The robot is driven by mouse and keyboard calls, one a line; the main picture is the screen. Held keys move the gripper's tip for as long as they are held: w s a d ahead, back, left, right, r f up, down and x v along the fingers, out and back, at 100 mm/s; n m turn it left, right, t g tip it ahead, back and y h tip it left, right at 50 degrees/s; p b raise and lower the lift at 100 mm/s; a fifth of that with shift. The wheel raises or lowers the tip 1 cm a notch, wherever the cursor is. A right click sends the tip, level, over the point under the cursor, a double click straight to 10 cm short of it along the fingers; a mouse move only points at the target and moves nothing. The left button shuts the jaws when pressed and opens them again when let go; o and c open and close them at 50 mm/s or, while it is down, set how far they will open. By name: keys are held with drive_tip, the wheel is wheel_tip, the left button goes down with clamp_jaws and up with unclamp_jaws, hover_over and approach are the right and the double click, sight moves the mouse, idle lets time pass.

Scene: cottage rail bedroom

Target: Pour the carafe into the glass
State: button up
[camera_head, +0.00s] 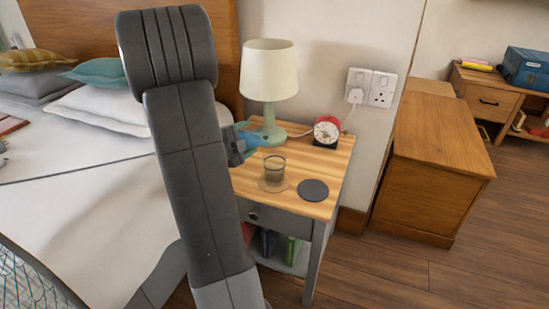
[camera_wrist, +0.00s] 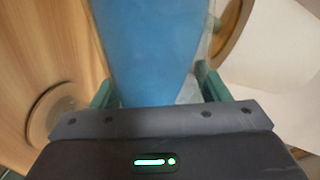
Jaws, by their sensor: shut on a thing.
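The carafe (camera_head: 250,135) looks blue in the head view and is partly hidden behind my arm. It appears tilted, held above the bedside table, left of and behind the glass. My gripper (camera_head: 235,146) is shut on it; in the wrist view the blue carafe (camera_wrist: 150,45) fills the space between the green fingers of my gripper (camera_wrist: 155,85). The clear glass (camera_head: 274,166) stands upright on a round coaster (camera_head: 267,187) on the table. I cannot tell its contents, and no stream shows.
The bed (camera_head: 70,220) is at left. A wooden cabinet (camera_head: 425,180) stands at right, with open floor before it.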

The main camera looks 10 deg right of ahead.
drive_tip(key=shift+r+m, duration=0.3)
idle(0.7)
drive_tip(key=shift+s+d+f+m+b, duration=0.2)
drive_tip(key=shift+m+b, duration=0.3)
drive_tip(key=shift+b, duration=0.45)
idle(2.4)
